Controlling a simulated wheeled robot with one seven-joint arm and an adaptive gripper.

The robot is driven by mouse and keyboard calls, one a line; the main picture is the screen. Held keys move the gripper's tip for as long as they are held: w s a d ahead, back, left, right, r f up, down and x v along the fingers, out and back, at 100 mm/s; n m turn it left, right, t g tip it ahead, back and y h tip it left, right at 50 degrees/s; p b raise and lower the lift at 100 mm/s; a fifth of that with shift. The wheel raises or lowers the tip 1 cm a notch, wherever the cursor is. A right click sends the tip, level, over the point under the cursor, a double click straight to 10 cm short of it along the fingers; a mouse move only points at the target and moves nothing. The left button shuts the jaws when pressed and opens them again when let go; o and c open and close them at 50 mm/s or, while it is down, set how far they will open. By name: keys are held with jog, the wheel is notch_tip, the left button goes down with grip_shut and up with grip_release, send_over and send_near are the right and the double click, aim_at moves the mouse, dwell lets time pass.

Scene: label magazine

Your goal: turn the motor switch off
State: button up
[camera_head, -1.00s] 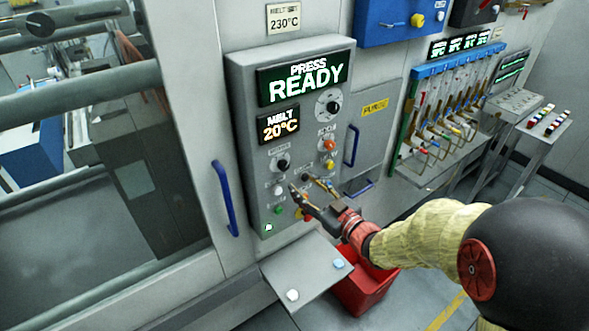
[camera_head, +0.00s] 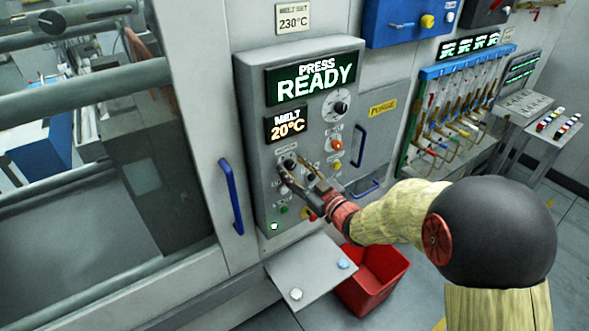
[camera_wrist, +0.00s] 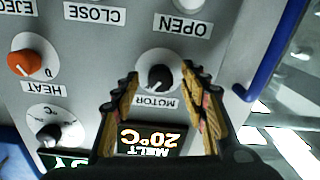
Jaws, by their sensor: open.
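The motor switch (camera_wrist: 161,72) is a black knob on a round white dial, with the label MOTOR beside it, upside down in the wrist view. It also shows small in the head view (camera_head: 290,162) on the grey press panel (camera_head: 252,150). My gripper (camera_head: 298,174) is open at the panel, its two fingers apart. In the wrist view the fingertips lie on either side of the motor dial, with the knob between them. I cannot tell whether they touch it. The knob's exact setting is too small to read surely.
An orange HEAT knob (camera_wrist: 25,62), a temperature dial (camera_wrist: 58,133) and OPEN and CLOSE buttons surround the switch. The panel display (camera_head: 312,80) reads PRESS READY. A blue handle (camera_head: 231,197) is left of the panel. Below are a shelf (camera_head: 300,262) and a red bin (camera_head: 377,285).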

jog(key=shift+c, duration=0.8)
grip_shut()
jog(key=shift+b, duration=0.5)
jog(key=n+b, duration=0.1)
jog(key=b, duration=0.1)
jog(key=n+b, duration=0.2)
jog(key=shift+f, duration=0.25)
jog(key=n+b, duration=0.3)
jog(key=b, duration=0.3)
jog(key=shift+n, duration=0.3)
jog(key=n+b, duration=0.4)
jog(key=b, duration=0.2)
jog(key=n+b, duration=0.3)
jog(key=shift+r+h, duration=0.15)
jog(key=shift+h, duration=0.15)
